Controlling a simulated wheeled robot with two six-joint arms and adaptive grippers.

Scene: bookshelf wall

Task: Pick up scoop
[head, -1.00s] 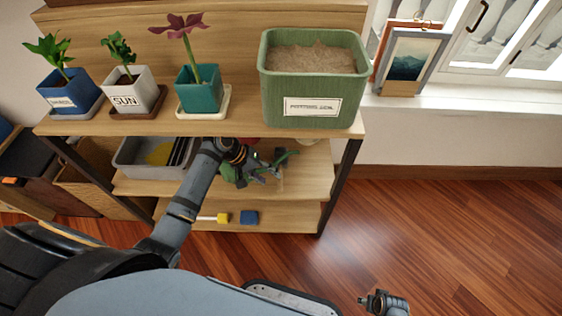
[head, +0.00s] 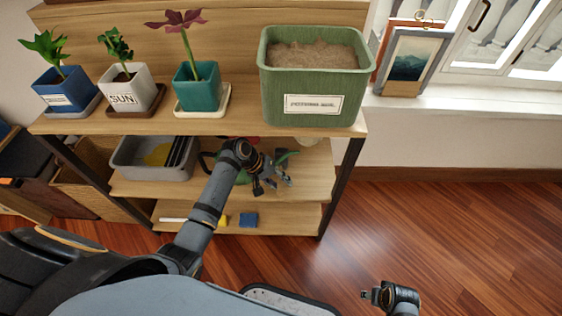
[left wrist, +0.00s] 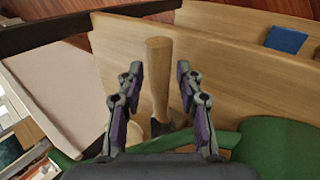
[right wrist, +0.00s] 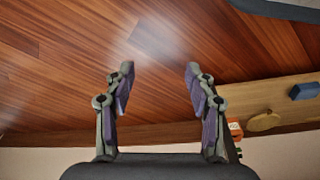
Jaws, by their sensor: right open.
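In the left wrist view a round wooden handle (left wrist: 158,52), seemingly the scoop's, points up between the fingers of my left gripper (left wrist: 158,74). The fingers are open, with a gap on each side of the handle. The handle's lower end meets a dark part; the rest is hidden. In the head view my left gripper (head: 273,184) is at the middle shelf, and I cannot make out the scoop there. My right gripper (head: 373,296) is open and empty above the floor, as the right wrist view (right wrist: 158,80) also shows.
A green watering can (left wrist: 275,142) is close by my left gripper. A grey bin (head: 140,172) stands left on the middle shelf (head: 310,185). Above, the top shelf holds potted plants (head: 198,90) and a green soil tub (head: 312,85). A blue block (head: 248,219) lies on the lower shelf.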

